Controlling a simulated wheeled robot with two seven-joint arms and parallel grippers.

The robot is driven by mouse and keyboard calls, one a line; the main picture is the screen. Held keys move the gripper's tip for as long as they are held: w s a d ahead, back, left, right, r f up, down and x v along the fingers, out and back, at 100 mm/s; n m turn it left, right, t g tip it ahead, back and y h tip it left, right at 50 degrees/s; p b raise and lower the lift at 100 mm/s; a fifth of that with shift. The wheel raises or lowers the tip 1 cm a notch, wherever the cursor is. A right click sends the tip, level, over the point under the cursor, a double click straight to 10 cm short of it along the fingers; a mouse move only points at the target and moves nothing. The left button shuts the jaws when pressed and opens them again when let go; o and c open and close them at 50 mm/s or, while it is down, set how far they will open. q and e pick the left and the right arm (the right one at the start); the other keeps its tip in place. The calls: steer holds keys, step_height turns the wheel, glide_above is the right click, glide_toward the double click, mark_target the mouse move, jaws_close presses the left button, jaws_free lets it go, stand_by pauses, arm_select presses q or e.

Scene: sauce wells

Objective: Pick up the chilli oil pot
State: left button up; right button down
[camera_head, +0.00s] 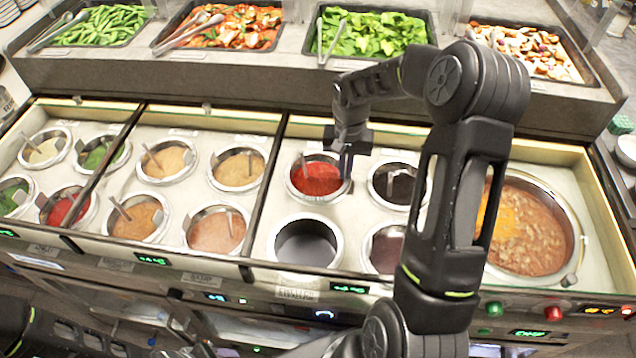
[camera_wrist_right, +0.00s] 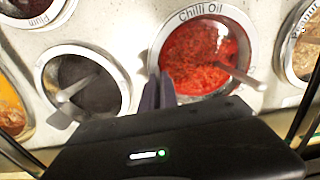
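The chilli oil pot (camera_head: 316,178) is a round metal-rimmed pot of red chilli oil, seated in the counter in the head view. In the right wrist view its rim is labelled "Chilli Oil" and a spoon handle leans over the right side of the red contents (camera_wrist_right: 200,58). My right gripper (camera_head: 346,166) is at the pot's right rim in the head view. In the wrist view its fingertips (camera_wrist_right: 159,92) are close together at the rim's left edge. I cannot tell whether they clamp it. My left gripper is not in view; only parts of my body show at lower left.
An empty dark well (camera_head: 307,243) lies in front of the chilli oil pot. A dark sauce pot (camera_head: 395,184) stands to its right, another (camera_head: 384,248) nearer. A large stew pot (camera_head: 530,230) is at right. Salad trays (camera_head: 372,36) line the raised back shelf.

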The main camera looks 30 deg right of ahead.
steer(key=shift+w, duration=0.1)
stand_by(0.3)
steer(key=shift+r, duration=0.15)
steer(key=shift+r, duration=0.7)
step_height(320, 180, up, 16)
steer(key=b, duration=0.1)
steer(key=shift+r, duration=0.25)
stand_by(0.5)
steer(key=shift+r+p, duration=0.8)
steer(key=shift+r, duration=0.3)
steer(key=shift+d+r, duration=0.1)
steer(key=shift+d, duration=0.05)
